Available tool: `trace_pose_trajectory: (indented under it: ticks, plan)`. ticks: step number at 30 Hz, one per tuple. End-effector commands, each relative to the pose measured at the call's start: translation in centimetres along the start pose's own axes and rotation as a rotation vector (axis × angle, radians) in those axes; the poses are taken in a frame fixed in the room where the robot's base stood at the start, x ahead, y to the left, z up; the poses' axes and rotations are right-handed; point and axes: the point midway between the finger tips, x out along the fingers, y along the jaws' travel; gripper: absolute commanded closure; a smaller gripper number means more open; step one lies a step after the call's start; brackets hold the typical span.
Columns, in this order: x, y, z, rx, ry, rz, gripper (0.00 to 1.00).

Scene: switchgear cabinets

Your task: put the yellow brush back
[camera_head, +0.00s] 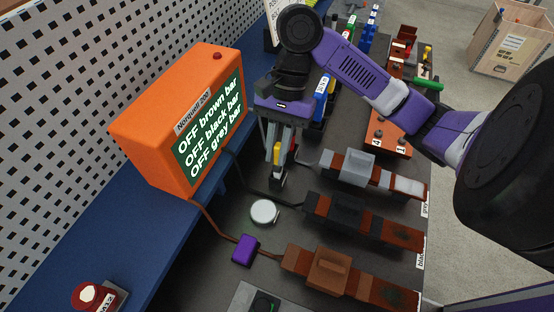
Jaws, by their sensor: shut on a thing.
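My gripper (277,172) points down over the dark bench top, right of the orange display box. It is shut on a small yellow thing (277,150), which I take to be the yellow brush. Only a narrow yellow patch shows between the fingers, with dark and pale parts close by. The rest of it is hidden by the fingers. I cannot tell whether its lower end touches the bench.
The orange box (170,115) with a green screen stands left. Grey, black and brown bar assemblies (345,280) lie right and in front. A white round disc (264,212) and purple block (245,249) sit near cables. An orange numbered rack (388,142) stands behind.

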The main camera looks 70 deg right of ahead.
Motion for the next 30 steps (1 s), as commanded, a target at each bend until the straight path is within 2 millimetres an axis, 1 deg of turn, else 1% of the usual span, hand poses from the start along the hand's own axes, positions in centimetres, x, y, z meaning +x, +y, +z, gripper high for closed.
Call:
trace_pose_trajectory:
  ticks: [1, 3, 7, 20, 21, 23, 24, 30]
  plan:
    - [0.9, 0.0, -0.2, 0.001, -0.005, 0.001, 1.00]
    - [1.8, 0.0, -0.7, 0.003, -0.004, 0.001, 1.00]
    - [3.1, 0.1, -1.2, 0.001, -0.002, 0.001, 1.00]
    - [3.6, 0.0, -1.5, -0.001, -0.001, 0.000, 1.00]
    - [3.5, 0.0, -1.4, -0.001, 0.000, 0.001, 0.77]
    - [3.5, 0.0, -1.4, -0.001, 0.000, 0.001, 0.66]
    - [3.5, 0.0, -1.4, -0.001, 0.000, 0.001, 0.63]
    - [3.5, 0.0, -1.4, -0.001, -0.001, 0.001, 0.63]
